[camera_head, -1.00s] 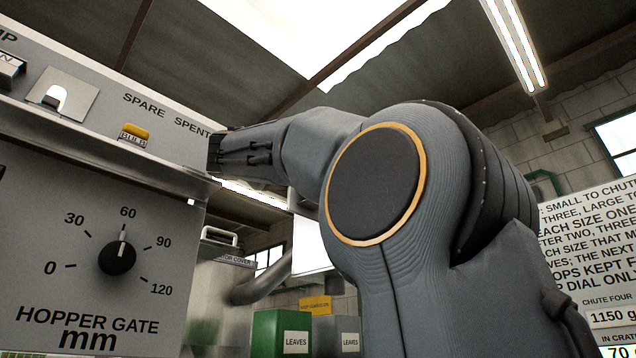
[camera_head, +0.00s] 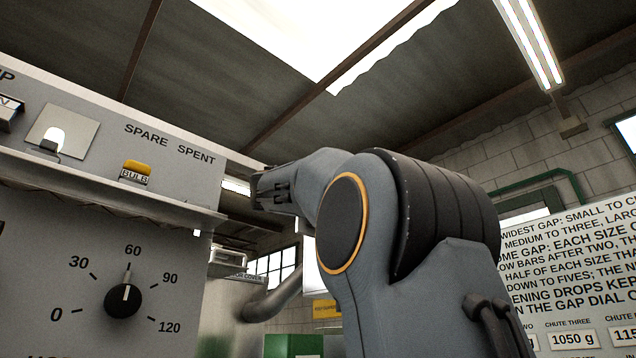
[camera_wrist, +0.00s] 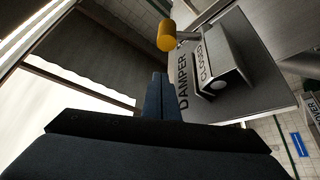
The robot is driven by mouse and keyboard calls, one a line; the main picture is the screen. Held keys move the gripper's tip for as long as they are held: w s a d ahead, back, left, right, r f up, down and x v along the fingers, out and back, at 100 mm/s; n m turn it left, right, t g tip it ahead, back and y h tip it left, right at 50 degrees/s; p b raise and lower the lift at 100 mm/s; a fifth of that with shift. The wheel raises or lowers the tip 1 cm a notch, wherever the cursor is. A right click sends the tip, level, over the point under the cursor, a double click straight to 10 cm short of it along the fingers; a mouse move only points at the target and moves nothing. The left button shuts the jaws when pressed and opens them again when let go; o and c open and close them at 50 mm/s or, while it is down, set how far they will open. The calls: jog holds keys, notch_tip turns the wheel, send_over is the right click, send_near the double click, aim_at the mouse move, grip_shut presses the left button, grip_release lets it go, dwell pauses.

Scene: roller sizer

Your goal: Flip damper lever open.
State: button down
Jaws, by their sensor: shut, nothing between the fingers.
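The damper lever shows in the wrist view as a yellow-orange knob (camera_wrist: 166,35) on a short grey stem. The stem meets a metal bracket on a grey panel (camera_wrist: 255,105) lettered DAMPER. A CLOSED label sits beside the lever. My gripper (camera_wrist: 160,78) is shut and empty, its dark fingers pointing toward the knob with a visible gap between them in the picture. In the head view my gripper (camera_head: 258,188) is at the end of my arm, just right of the grey control panel's edge. I cannot make out the damper lever in the head view.
The control panel (camera_head: 60,250) stands at left, with a protruding ledge (camera_head: 130,200), a hopper gate dial (camera_head: 123,300) and a yellow bulb part (camera_head: 136,168). A grey pipe (camera_head: 272,303) and green bin (camera_head: 292,346) are beyond. A notice board (camera_head: 570,270) is at right.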

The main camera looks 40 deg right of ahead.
jog(key=shift+s+d+f+p, duration=0.2)
jog(key=shift+s+f, duration=0.3)
jog(key=shift+f, duration=0.2)
jog(key=shift+s+d+f+p, duration=0.1)
jog(key=shift+s+f+p, duration=0.05)
jog(key=shift+s+f, duration=0.45)
jog(key=shift+w+a+f+b, duration=0.1)
jog(key=shift+f+b, duration=0.15)
jog(key=shift+b, duration=0.3)
